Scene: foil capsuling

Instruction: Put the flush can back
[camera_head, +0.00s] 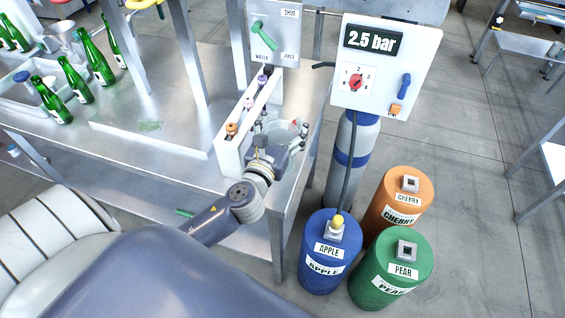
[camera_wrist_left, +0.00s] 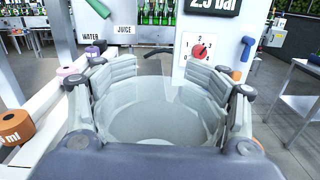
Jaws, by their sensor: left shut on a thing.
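My left gripper (camera_head: 281,134) is at the right end of the steel bench, beside the white rack. In the left wrist view its fingers (camera_wrist_left: 160,95) are closed around a clear, round, open-topped vessel, which I take to be the flush can (camera_wrist_left: 158,122). The can looks upright, and I see no liquid for certain in it. In the head view the wrist and fingers hide most of the can. I cannot tell whether its base touches the bench. My right gripper is in neither view.
The white rack (camera_head: 228,156) with orange and purple pieces stands close left of the gripper. The WATER/JUICE panel (camera_head: 274,42) with a green lever is behind. A 2.5 bar panel (camera_head: 377,105), a gas cylinder (camera_head: 343,183) and APPLE (camera_head: 318,283), PEAR (camera_head: 379,298) and CHERRY (camera_head: 420,190) kegs stand right.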

